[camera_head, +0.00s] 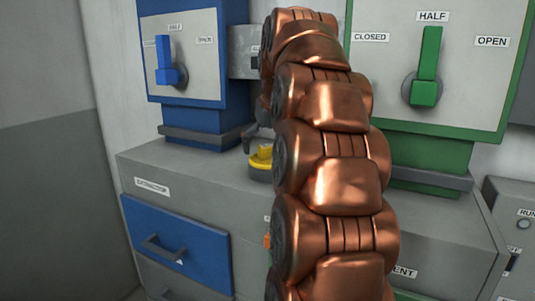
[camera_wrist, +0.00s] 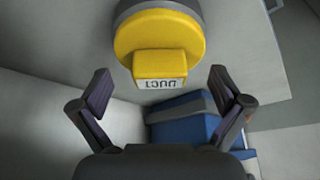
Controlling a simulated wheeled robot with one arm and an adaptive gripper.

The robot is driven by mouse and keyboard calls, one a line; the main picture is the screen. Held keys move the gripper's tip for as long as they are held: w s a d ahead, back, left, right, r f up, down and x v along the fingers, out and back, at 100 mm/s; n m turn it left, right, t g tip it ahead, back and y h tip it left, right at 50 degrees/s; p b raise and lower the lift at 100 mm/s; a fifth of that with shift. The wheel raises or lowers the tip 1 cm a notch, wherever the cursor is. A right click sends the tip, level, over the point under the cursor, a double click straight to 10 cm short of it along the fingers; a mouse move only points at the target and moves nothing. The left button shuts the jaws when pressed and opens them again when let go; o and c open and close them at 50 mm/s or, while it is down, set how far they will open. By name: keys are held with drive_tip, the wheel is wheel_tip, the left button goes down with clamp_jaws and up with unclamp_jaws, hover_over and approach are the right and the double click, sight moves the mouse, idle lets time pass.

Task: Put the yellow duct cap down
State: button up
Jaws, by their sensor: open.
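The yellow duct cap (camera_wrist: 158,38) is a round disc with a block handle marked DUCT. It sits on a round grey base in the wrist view. In the head view the cap (camera_head: 261,158) is on the grey cabinet's top, partly hidden by my copper arm. My gripper (camera_wrist: 160,74) is open and empty. Its two dark fingers are spread wide on either side of the handle, apart from it, with the handle near the level of the fingertips. In the head view my gripper is mostly hidden behind my arm.
The grey cabinet (camera_head: 205,170) carries a blue panel with a blue lever (camera_head: 168,65) at left and a green panel with a green lever (camera_head: 427,70) at right. A blue drawer (camera_head: 175,245) is in its front. A grey control box (camera_head: 515,220) stands at right.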

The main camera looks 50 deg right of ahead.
sight(268, 145)
drive_tip(key=shift+b+v, duration=0.35)
drive_tip(key=shift+v, duration=2.15)
drive_tip(key=p+v, duration=0.4)
drive_tip(key=v, duration=0.1)
